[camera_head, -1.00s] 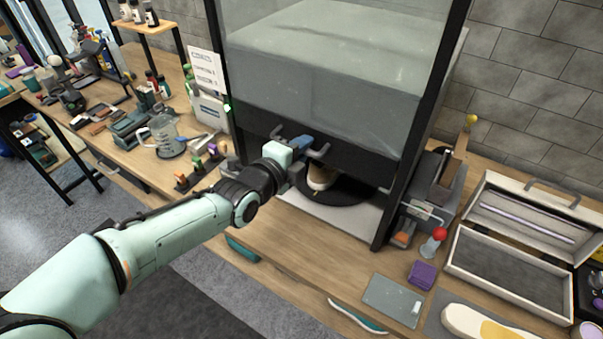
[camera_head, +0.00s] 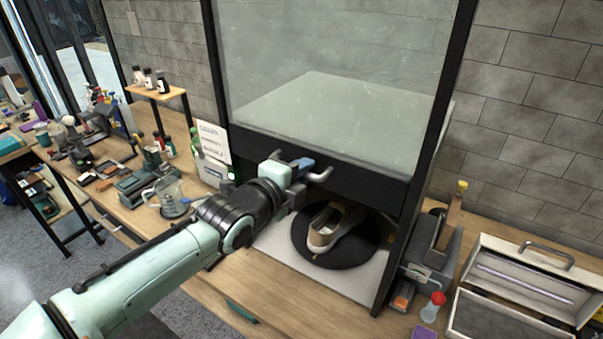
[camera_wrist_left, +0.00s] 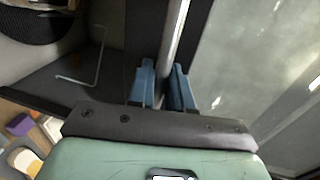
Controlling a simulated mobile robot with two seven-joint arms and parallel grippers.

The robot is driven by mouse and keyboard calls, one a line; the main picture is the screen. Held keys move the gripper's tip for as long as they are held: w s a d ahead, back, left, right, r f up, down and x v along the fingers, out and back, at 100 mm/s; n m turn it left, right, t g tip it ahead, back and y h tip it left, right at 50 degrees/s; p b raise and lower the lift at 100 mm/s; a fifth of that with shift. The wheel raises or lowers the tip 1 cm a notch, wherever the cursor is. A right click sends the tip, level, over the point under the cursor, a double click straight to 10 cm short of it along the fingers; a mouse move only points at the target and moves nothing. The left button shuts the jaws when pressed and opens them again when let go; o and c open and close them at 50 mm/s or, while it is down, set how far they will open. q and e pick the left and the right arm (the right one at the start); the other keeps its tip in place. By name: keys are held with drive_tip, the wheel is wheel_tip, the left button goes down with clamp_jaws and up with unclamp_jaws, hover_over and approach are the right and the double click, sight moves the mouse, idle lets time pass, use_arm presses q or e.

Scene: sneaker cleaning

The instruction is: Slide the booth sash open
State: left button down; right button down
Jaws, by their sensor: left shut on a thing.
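The booth sash (camera_head: 345,160) is a glass panel with a black bottom rail, raised part of the way. Below it a gap shows a beige shoe (camera_head: 330,226) on a round black disc (camera_head: 352,250). My left gripper (camera_head: 300,168) is at the sash's grey handle bar (camera_head: 319,175) on the bottom rail. In the left wrist view its blue fingers (camera_wrist_left: 163,88) stand on both sides of the bar (camera_wrist_left: 176,40) and are shut on it. My right gripper is in neither view.
A glass jug (camera_head: 172,198) and several tools stand on the bench left of the booth. A grey device (camera_head: 432,245), a red-topped bottle (camera_head: 433,308) and an open case (camera_head: 520,290) are on the right. The booth's dark posts flank the opening.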

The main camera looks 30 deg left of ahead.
use_arm(q)
drive_tip(key=c, duration=1.2)
unclamp_jaws()
